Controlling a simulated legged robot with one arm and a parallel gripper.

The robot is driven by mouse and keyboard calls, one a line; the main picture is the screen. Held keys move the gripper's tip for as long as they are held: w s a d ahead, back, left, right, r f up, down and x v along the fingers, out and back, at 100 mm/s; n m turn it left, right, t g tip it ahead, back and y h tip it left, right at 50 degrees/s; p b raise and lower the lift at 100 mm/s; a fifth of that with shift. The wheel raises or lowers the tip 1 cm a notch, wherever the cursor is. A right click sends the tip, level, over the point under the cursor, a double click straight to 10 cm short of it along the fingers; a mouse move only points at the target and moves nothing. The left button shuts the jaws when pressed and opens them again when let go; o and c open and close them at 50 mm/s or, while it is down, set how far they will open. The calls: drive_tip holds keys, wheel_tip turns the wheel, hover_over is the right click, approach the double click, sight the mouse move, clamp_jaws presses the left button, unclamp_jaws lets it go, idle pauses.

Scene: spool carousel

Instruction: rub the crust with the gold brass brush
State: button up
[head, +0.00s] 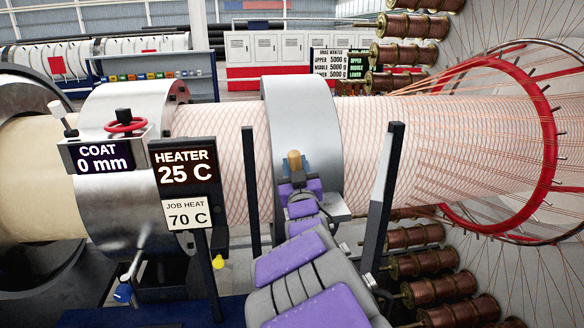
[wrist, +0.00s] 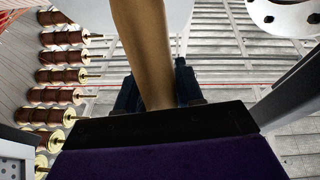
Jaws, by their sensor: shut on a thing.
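My gripper (head: 295,170) is shut on a tan, gold-brown handle that stands upright between its blue jaws, in front of the wide grey metal ring. I take this handle to be the brass brush (head: 294,158); its bristles do not show. In the wrist view the brush handle (wrist: 143,45) runs up from between the dark jaws (wrist: 160,88), slightly tilted. I cannot make out the crust in either view. Whether the brush touches the ring is not clear.
The grey ring (head: 302,105) circles a long pale tube wrapped in crossing threads (head: 222,130). Dark posts (head: 390,190) and (head: 250,185) stand either side of my arm. The heater sign (head: 185,165) is left. A red hoop (head: 549,130) and copper spools (head: 415,236) are right.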

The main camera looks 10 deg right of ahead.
drive_tip(key=shift+d+f, duration=0.55)
drive_tip(key=shift+d, duration=0.05)
idle(0.6)
drive_tip(key=shift+d+p, duration=0.85)
drive_tip(key=shift+d, duration=1.5)
